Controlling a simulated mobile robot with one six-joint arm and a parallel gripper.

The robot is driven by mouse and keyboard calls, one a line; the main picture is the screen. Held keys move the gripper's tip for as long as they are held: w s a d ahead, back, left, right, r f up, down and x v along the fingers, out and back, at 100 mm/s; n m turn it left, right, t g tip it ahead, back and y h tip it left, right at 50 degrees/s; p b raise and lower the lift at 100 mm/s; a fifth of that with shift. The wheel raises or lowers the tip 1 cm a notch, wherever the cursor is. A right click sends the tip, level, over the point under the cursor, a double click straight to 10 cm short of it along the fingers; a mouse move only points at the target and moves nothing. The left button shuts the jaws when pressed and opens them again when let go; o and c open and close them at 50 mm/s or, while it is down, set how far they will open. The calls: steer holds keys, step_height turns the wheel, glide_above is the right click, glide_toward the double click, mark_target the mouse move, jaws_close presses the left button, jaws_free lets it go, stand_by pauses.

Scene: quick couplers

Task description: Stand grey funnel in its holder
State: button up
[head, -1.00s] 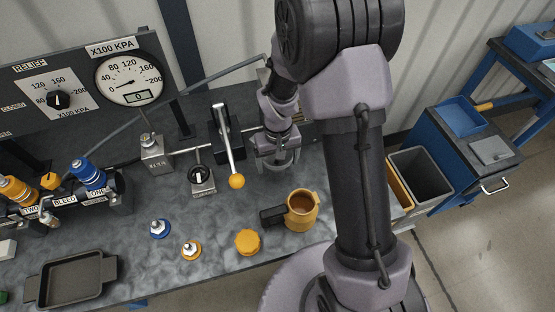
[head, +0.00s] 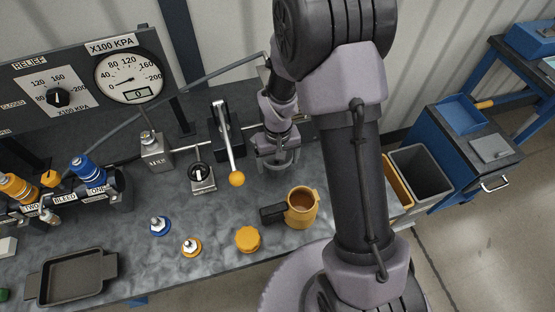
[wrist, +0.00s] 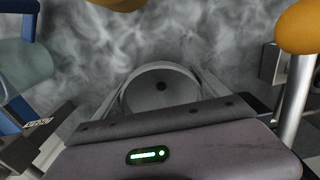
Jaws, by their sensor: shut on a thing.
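My gripper (head: 276,160) is low over the back of the bench, right of the lever with the orange ball. It is shut on the grey funnel (wrist: 160,92). In the wrist view the funnel shows as a round grey bowl with a dark hole in its middle, between the fingers. In the head view the funnel (head: 284,165) is partly hidden by the gripper. I cannot tell whether it touches anything below. I cannot make out the holder in either view.
The ball-topped lever (head: 236,178) stands close left of my gripper. An orange mug (head: 302,208) and orange cap (head: 248,239) stand nearer the front edge. Blue (head: 160,226) and orange (head: 191,247) couplers and a dark tray (head: 72,277) lie further left.

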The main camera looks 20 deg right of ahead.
steer(key=shift+f, duration=0.3)
steer(key=o, duration=1)
step_height(320, 180, up, 18)
steer(key=p, duration=0.5)
steer(key=shift+s+f, duration=0.15)
steer(key=shift+f, duration=0.1)
steer(key=s+a+r+m+t+y+b, duration=0.1)
steer(key=s+a+r+m+t+b, duration=0.1)
steer(key=s+b, duration=0.3)
steer(key=s+a+r+m+t+y+b, duration=0.1)
steer(key=s+b, duration=0.5)
steer(key=s, duration=0.6)
step_height(320, 180, up, 3)
steer(key=a+m+t, duration=0.1)
steer(key=t, duration=0.1)
steer(key=shift+s+r+t, duration=0.15)
steer(key=shift+s+t, duration=0.15)
steer(key=shift+s, duration=0.1)
